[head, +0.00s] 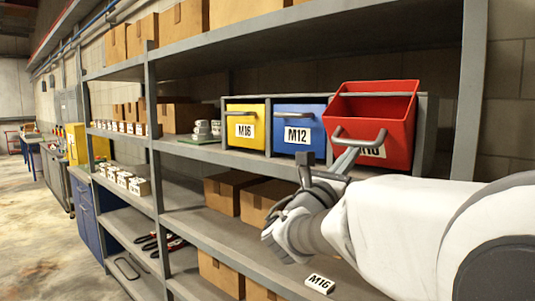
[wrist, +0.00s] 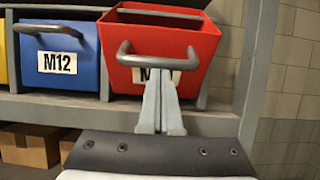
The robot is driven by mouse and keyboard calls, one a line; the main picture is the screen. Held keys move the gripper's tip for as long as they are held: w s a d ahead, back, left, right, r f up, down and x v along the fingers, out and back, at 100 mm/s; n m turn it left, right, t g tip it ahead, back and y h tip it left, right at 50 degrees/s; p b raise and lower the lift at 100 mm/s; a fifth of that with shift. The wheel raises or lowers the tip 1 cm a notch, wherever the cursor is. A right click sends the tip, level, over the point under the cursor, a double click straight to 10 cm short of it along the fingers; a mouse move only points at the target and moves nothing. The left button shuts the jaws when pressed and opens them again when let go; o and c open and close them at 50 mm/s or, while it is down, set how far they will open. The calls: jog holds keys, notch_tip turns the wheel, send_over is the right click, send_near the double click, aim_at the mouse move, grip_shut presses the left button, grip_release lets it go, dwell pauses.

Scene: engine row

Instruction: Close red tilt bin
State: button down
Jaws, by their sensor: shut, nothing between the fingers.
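The red tilt bin (head: 374,120) is tipped forward and open at the right end of the bin row, its top edge leaning out of the housing. A grey bar handle (head: 360,137) crosses its front, above a label that is partly hidden. In the wrist view the red bin (wrist: 165,45) stands at top centre, with its handle (wrist: 158,62) just above the fingers. My gripper (head: 347,158) is shut and empty, its fingertips at the handle's lower side in front of the bin. In the wrist view my gripper (wrist: 159,88) points up at the bin; I cannot tell whether it touches.
A blue M12 bin (head: 299,127) and a yellow M16 bin (head: 246,126) sit closed to the left. A grey upright (head: 470,90) stands close on the right. The shelf edge (head: 230,158) runs below the bins, and cardboard boxes (head: 228,190) fill the shelf beneath.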

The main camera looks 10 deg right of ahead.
aim_at(361, 121)
jog(key=shift+w+d+r+g+y+p, duration=0.15)
jog(key=shift+r+y+p, duration=0.1)
jog(key=shift+r+p, duration=0.4)
jog(key=shift+d+r+g+y+p, duration=0.1)
jog(key=shift+r+g+y+p, duration=0.15)
jog(key=shift+p, duration=0.7)
jog(key=shift+w+d+r+g+y+p, duration=0.1)
jog(key=shift+r+y+p, duration=0.1)
jog(key=shift+r+p, duration=0.5)
jog(key=p, duration=0.1)
jog(key=r+g+y+p, duration=0.1)
jog(key=shift+w+d+p, duration=0.25)
jog(key=shift+d+p, duration=0.1)
jog(key=shift+p, duration=0.05)
jog(key=shift+w+d+r+p, duration=0.35)
jog(key=shift+d+r+p, duration=0.1)
jog(key=shift+r+p, duration=0.05)
jog(key=shift+w+d+r, duration=0.75)
jog(key=shift+d+r, duration=0.15)
jog(key=shift+r, duration=0.15)
jog(key=shift+f, duration=0.1)
